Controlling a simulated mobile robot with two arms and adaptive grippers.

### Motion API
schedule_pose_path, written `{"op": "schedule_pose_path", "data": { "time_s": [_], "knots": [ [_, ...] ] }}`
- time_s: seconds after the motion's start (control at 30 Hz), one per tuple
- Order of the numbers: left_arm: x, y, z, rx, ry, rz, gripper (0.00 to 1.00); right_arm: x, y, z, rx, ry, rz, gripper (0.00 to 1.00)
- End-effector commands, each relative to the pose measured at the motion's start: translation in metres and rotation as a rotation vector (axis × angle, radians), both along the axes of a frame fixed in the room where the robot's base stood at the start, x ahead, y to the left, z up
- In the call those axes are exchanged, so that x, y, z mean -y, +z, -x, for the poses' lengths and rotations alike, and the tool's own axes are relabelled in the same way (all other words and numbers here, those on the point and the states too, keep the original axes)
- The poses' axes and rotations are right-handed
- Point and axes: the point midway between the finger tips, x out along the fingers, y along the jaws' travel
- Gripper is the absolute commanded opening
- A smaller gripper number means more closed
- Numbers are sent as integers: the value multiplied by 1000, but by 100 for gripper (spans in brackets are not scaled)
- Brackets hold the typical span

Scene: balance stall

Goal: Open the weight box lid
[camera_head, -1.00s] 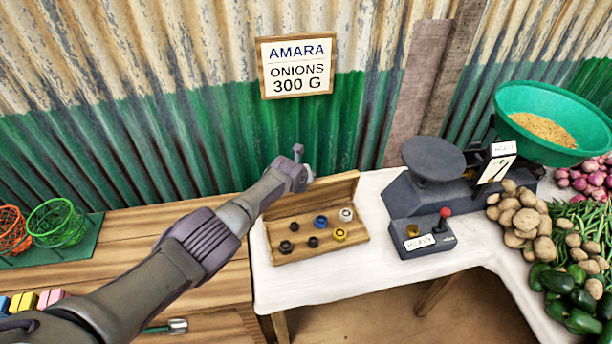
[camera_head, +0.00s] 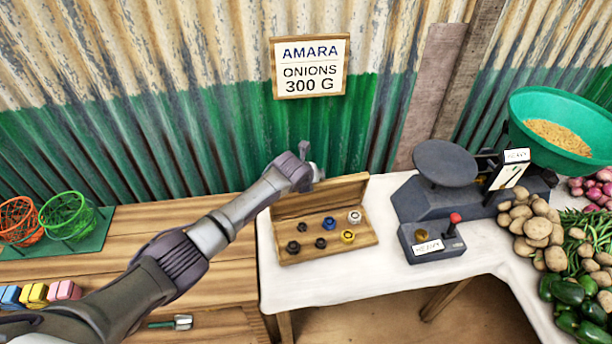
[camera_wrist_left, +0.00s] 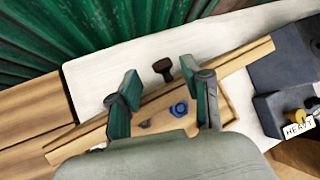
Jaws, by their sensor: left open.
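The wooden weight box (camera_head: 328,257) stands on the white-covered table. Its lid (camera_head: 338,195) is raised and stands up along the back of the box, so the weights inside show. They are black, blue, yellow and silver; a blue weight (camera_wrist_left: 180,109) shows in the left wrist view. My left gripper (camera_head: 308,168) is above the left part of the lid. In the left wrist view its open fingers (camera_wrist_left: 163,100) are on either side, with the lid's edge (camera_wrist_left: 245,60) running between them. A dark knob (camera_wrist_left: 162,68) shows beyond that edge. I cannot tell whether the fingers touch the lid. My right gripper is not in view.
A dark scale (camera_head: 445,190) with a lever box (camera_head: 432,242) stands right of the weight box. A green bowl (camera_head: 560,115) and vegetables are farther right. A corrugated wall (camera_head: 200,130) is close behind. Wire baskets (camera_head: 66,215) stand at the left.

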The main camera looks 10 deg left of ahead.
Motion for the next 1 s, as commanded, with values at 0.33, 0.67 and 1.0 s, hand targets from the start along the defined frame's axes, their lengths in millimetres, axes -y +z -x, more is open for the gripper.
{"op": "schedule_pose_path", "data": {
  "time_s": [0.33, 0.67, 1.0],
  "knots": [
    [-8, 38, 35, -1, 0, -1, 49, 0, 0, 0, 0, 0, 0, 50],
    [-9, 47, 45, -5, 1, -2, 49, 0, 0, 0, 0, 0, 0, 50],
    [3, 31, 73, -59, 88, 111, 15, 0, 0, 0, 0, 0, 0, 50]
  ]
}}
